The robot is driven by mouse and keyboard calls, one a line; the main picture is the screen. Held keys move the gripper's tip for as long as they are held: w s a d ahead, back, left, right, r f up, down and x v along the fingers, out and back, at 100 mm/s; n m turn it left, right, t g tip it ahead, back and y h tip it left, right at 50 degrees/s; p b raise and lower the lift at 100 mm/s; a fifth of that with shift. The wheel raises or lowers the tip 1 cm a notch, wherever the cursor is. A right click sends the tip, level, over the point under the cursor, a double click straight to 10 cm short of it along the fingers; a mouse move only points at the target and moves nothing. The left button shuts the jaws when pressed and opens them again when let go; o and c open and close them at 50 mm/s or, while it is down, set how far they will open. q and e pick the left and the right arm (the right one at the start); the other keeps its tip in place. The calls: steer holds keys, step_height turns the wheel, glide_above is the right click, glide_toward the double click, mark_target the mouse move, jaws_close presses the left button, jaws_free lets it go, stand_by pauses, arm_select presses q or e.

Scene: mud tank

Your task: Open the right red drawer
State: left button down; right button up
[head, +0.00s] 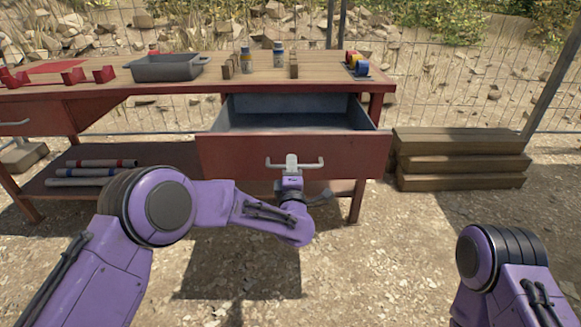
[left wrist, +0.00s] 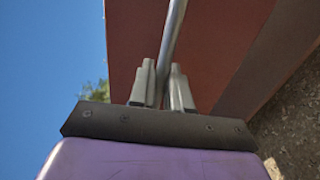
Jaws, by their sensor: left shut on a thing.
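The right red drawer (head: 232,155) is pulled out of the workbench, and its grey inside shows empty. Its light metal handle (head: 312,165) runs across the front face. My left gripper (head: 291,164) is shut on the handle near its middle. In the left wrist view the handle bar (left wrist: 173,40) passes between the two fingers of the gripper (left wrist: 163,90), with the red drawer front (left wrist: 215,45) beyond. My right gripper is outside both views; only part of my right arm shows at the lower right in the head view.
The wooden workbench top (head: 210,72) holds a grey tray (head: 166,68), red brackets (head: 73,76), small bottles (head: 278,55) and coloured tape rolls (head: 357,64). Rolled tubes (head: 95,172) lie on the lower shelf. Stacked timbers (head: 458,158) stand at right. Gravel in front is clear.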

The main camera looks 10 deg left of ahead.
arm_select(q)
steer(key=c, duration=1.3)
jaws_free()
steer(key=p+v, duration=0.1)
steer(key=v, duration=0.9)
steer(key=shift+s, duration=0.25)
